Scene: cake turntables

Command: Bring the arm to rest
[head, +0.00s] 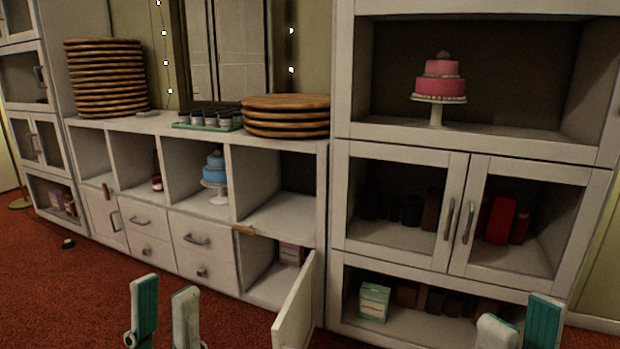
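My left gripper (165,314) is at the bottom left of the head view, with its two teal and pale fingers apart and nothing between them. My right gripper (520,327) is at the bottom right, its fingers also apart and empty. Both point upward in the picture. A pink tiered cake (441,80) sits on a white turntable (436,108) in the upper right cabinet. A blue cake (214,166) sits on a white turntable (218,192) in a cubby of the low shelf unit. Neither gripper touches a cake.
A low cabinet door (296,308) stands open toward me between the grippers. Stacks of round wooden boards (287,116) and a green tray (205,127) of small jars are on the counter. A glass-doored cabinet (340,190) stands at right. Red carpet (70,300) is mostly clear at left.

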